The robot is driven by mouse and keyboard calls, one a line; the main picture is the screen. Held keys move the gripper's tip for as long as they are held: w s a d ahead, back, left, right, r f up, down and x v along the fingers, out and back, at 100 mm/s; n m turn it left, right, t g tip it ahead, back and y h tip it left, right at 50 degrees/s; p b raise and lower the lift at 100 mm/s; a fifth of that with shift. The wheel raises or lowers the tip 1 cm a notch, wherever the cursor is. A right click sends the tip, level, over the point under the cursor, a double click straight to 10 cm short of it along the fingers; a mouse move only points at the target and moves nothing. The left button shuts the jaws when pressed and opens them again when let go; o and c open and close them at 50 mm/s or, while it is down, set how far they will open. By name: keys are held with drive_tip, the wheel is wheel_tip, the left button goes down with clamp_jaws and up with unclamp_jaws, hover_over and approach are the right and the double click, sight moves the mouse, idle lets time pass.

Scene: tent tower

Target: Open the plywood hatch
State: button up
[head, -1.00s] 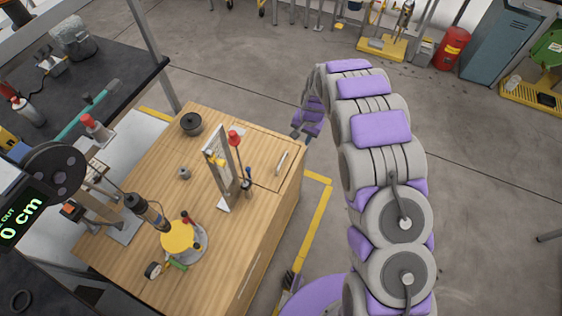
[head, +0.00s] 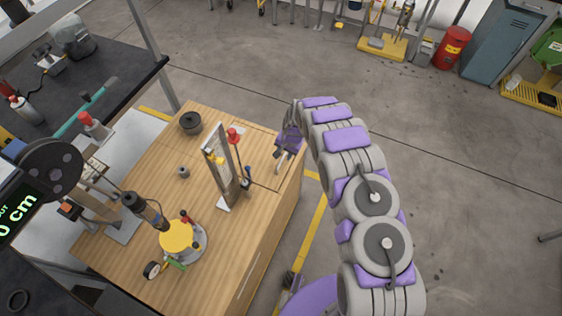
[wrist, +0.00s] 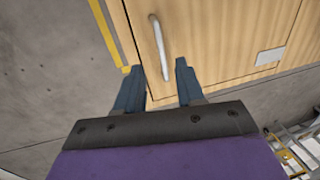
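The plywood hatch (head: 258,152) is a flat panel, lying shut in the wooden top at its far right corner. It also shows in the wrist view (wrist: 215,45), with thin seams around it. Its pale bar handle (wrist: 158,45) stands near one edge. My gripper (head: 284,160) is over the handle in the head view and hides part of it. In the wrist view my gripper (wrist: 157,75) is open, with two dark blue fingers apart. The near end of the handle appears between the fingertips. I cannot tell whether they touch it.
The wooden cabinet top (head: 140,230) also carries an upright metal frame (head: 219,170) left of the hatch, a black pot (head: 190,122) and a yellow-topped device (head: 176,237). A dark workbench (head: 90,80) stands to the left. Open floor (head: 430,160) lies to the right.

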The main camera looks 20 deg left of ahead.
sight(280, 163)
drive_tip(key=f, duration=0.2)
drive_tip(key=a+f, duration=0.1)
drive_tip(key=f, duration=0.2)
drive_tip(key=f+b, duration=0.1)
drive_tip(key=f, duration=0.1)
drive_tip(key=shift+a+f, duration=0.25)
drive_tip(key=shift+c, duration=0.5)
clamp_jaws()
